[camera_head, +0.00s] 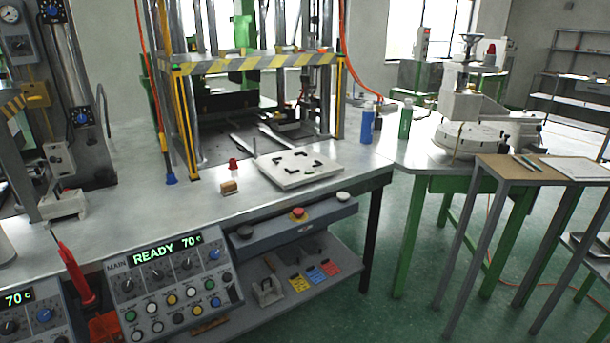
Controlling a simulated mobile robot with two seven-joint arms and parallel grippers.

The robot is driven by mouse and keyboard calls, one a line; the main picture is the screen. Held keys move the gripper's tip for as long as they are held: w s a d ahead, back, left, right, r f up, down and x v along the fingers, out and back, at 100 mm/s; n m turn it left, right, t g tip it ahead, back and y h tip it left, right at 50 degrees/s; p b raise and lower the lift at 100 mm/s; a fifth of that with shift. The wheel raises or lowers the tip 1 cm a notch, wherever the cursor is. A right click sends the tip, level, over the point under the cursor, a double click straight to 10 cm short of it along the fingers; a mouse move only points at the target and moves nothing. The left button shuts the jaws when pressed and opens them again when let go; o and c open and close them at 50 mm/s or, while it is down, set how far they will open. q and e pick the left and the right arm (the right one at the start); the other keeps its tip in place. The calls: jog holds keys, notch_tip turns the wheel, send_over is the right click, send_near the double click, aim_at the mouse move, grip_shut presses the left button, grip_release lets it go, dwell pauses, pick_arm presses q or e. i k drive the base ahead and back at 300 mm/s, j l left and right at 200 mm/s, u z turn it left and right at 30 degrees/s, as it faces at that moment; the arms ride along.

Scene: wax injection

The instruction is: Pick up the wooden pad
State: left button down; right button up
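A small tan wooden block, which looks like the wooden pad (229,187), lies on the metal bench top (185,222) near its front edge. It sits left of a pale square plate (313,174) with black marks and a thin upright pin at its corner. A small red-topped piece (233,164) stands just behind the pad. Nothing touches the pad that I can see. Neither my left nor my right gripper is in view.
A press frame with a striped bar (255,62) rises behind the pad. A control panel reading READY 70 (170,285) stands in front. Blue bottle (367,125) and green bottle (405,120) stand to the right. The bench left of the pad is clear.

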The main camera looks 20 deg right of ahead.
aim_at(227, 188)
jog(key=u, duration=0.5)
jog(key=i+l+u, duration=0.1)
jog(key=l+u, duration=0.3)
jog(key=i+l+u, duration=0.1)
jog(key=l+u, duration=0.6)
jog(key=l, duration=0.45)
